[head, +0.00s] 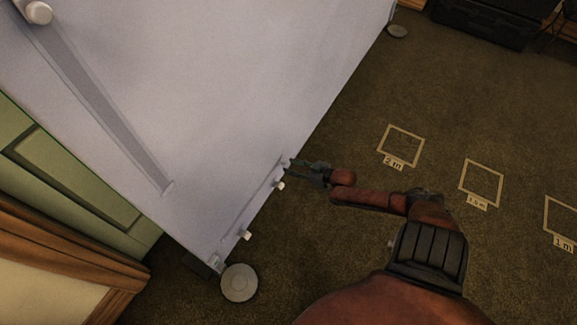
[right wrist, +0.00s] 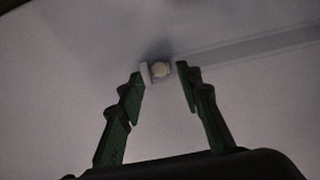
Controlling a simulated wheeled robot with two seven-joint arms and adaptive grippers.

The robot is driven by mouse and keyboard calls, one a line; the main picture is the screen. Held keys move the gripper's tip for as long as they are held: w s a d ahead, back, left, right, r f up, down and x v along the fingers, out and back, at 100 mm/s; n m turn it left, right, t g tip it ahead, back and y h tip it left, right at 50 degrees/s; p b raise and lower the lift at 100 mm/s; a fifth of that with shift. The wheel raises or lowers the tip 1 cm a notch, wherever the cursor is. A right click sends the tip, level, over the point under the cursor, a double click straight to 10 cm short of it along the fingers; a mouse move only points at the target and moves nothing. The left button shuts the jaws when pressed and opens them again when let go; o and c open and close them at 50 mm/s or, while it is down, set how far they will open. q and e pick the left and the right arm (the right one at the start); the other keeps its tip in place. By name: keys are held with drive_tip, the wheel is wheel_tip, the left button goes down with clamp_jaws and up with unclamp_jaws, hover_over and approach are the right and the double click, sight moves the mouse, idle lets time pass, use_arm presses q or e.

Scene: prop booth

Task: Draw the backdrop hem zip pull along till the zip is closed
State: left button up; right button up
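The pale backdrop (head: 200,90) fills the left of the head view. A narrow grey hem zip track (head: 247,212) runs along its lower right edge. My right gripper (head: 291,167) is at the upper right end of this track. In the right wrist view, a small pale block with a round cream knob, apparently the zip pull (right wrist: 160,70), sits between the tips of the green fingers. The right gripper (right wrist: 161,72) is open, with a finger on each side of the knob; touching cannot be told. The track runs off to the right there. My left gripper is out of view.
White knobs (head: 246,235) stick out along the hem edge. A longer strip (head: 105,100) with a round white knob (head: 39,12) crosses the backdrop. A grey disc (head: 239,283) lies by the lower corner. The carpet (head: 340,250) on the right has taped squares and is mostly clear.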

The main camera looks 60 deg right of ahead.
drive_tip(key=v, duration=0.9)
drive_tip(key=shift+s+r, duration=0.15)
drive_tip(key=shift+s, duration=0.15)
